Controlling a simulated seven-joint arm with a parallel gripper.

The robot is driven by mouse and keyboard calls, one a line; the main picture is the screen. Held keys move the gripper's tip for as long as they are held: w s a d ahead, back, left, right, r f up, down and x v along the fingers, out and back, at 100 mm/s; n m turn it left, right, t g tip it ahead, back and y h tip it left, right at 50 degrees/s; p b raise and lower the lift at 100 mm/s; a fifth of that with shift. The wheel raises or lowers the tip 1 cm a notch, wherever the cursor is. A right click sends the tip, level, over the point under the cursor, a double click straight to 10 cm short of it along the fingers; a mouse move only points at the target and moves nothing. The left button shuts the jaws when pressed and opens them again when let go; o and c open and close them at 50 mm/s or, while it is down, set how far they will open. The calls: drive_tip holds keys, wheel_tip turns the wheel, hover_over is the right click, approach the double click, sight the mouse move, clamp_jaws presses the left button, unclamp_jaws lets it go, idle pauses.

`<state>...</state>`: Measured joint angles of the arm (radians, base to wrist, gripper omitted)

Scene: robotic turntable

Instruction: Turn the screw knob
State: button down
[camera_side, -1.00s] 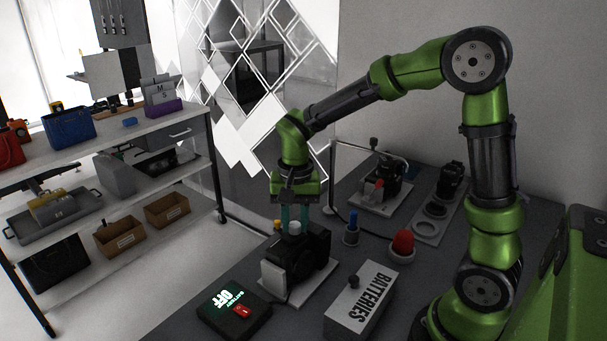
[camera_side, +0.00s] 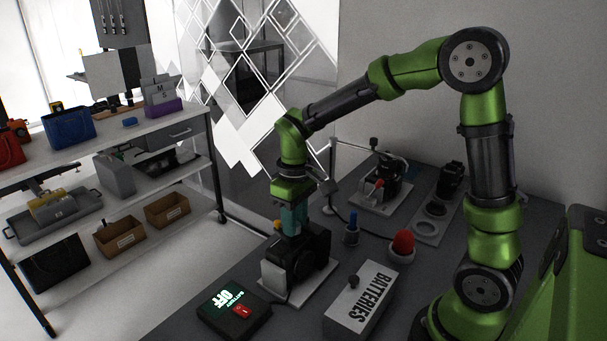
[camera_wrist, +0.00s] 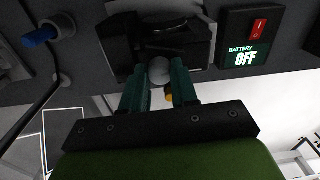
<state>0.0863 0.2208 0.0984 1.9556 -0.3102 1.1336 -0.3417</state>
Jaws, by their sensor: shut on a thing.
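The screw knob (camera_wrist: 159,71) is a pale grey round knob on top of a black device (camera_side: 305,252) that stands on a light base plate. My gripper (camera_side: 293,222) points down over the device in the side view. In the wrist view my gripper (camera_wrist: 160,80) has its two teal fingers on either side of the knob, shut on it. In the side view the fingers hide the knob. The battery box (camera_side: 233,307) has a red switch and a lit display reading OFF; it also shows in the wrist view (camera_wrist: 252,38).
A box marked BATTERIES (camera_side: 359,300) stands right of the device. A red button (camera_side: 403,243) and a blue knob (camera_side: 352,228) are behind it. Another device (camera_side: 382,186) sits at the back. A shelf unit (camera_side: 180,130) stands at the left, off the table.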

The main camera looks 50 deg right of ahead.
drive_tip(key=n, duration=0.3)
drive_tip(key=shift+r+n, duration=0.1)
drive_tip(key=shift+n, duration=2)
drive_tip(key=c, duration=1.1)
unclamp_jaws()
drive_tip(key=shift+c, duration=0.2)
wheel_tip(320, 180, up, 17)
drive_tip(key=shift+w, duration=0.15)
drive_tip(key=shift+d, duration=0.1)
